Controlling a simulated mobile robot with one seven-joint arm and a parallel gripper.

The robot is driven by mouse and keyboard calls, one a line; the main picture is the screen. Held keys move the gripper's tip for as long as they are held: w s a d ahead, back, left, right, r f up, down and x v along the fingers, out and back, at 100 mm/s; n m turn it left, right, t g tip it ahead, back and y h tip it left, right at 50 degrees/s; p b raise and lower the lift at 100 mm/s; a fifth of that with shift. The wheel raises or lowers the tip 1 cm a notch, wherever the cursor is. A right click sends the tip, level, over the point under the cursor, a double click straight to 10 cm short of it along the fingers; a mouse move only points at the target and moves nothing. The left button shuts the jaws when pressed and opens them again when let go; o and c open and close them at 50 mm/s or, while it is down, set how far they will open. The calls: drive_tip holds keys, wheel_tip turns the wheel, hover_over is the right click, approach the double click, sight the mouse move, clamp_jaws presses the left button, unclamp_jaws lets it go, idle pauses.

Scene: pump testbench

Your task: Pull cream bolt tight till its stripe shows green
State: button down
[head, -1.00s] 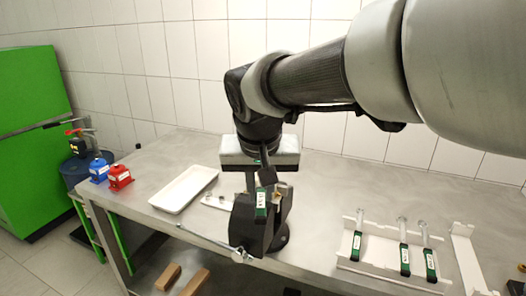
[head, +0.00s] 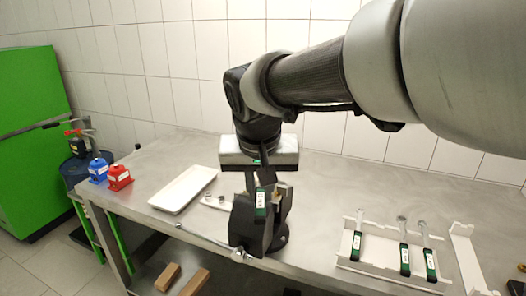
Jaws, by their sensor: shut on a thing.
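My gripper (head: 259,186) points down over the black vise (head: 247,222) near the middle of the bench. It is shut on a wrench (head: 261,203) with a green and black handle and a white label. The handle stands in front of the vise's dark body. A small brass-coloured part shows just right of the handle, at the vise top. I cannot make out the cream bolt or its stripe; the gripper, the handle and the vise cover that spot.
A white rack (head: 385,262) with several green-handled wrenches lies to the right. The vise's long bar (head: 205,239) sticks out toward the front left.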

drive_tip(key=shift+f+b, duration=0.9)
drive_tip(key=shift+f, duration=0.2)
idle(0.3)
drive_tip(key=c, duration=2.4)
unclamp_jaws()
clamp_jaws()
drive_tip(key=shift+r, duration=0.15)
drive_tip(key=shift+r+p, duration=1.75)
drive_tip(key=shift+r, duration=0.45)
